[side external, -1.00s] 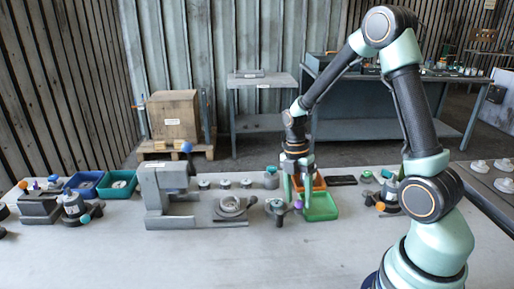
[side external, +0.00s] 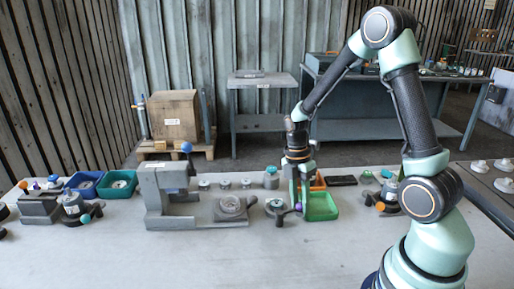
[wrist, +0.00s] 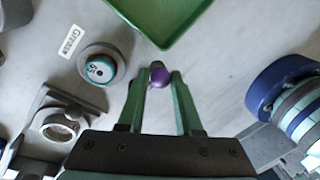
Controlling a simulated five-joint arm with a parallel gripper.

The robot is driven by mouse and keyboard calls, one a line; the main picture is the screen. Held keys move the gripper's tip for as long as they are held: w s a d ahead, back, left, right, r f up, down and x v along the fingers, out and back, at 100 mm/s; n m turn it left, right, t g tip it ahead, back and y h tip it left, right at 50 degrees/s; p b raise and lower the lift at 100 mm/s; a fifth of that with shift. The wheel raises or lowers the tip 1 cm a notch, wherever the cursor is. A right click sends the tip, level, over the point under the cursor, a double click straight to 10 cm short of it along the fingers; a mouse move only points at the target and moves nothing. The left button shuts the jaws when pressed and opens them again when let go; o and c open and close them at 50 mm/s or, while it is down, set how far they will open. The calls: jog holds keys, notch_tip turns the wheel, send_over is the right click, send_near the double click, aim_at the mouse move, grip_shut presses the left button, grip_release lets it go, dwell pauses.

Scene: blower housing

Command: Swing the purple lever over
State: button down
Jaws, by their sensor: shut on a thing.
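The purple lever's knob (side external: 298,207) is at the right end of a dark arm on a small grey housing (side external: 275,208), in the middle of the side view. The knob also shows in the wrist view (wrist: 160,77) as a purple ball between the fingertips. My gripper (side external: 299,208) points down with its green fingers shut on the knob. In the wrist view my gripper (wrist: 159,78) has one finger on each side of the ball. The lever's arm is hard to make out in the wrist view.
A large grey fixture (side external: 165,195) stands to the left. Small grey parts line the back. The table's front is clear.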

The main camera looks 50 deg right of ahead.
jog(key=shift+s+a+m, duration=0.15)
jog(key=shift+s+m, duration=0.15)
jog(key=shift+m, duration=0.2)
jog(key=c, duration=0.6)
grip_release()
jog(key=r, duration=0.4)
jog(key=w+r, duration=0.1)
jog(key=r, duration=0.3)
jog(key=w+r, duration=0.1)
jog(key=r, duration=0.3)
jog(key=shift+w+d, duration=0.15)
jog(key=shift+d, duration=0.2)
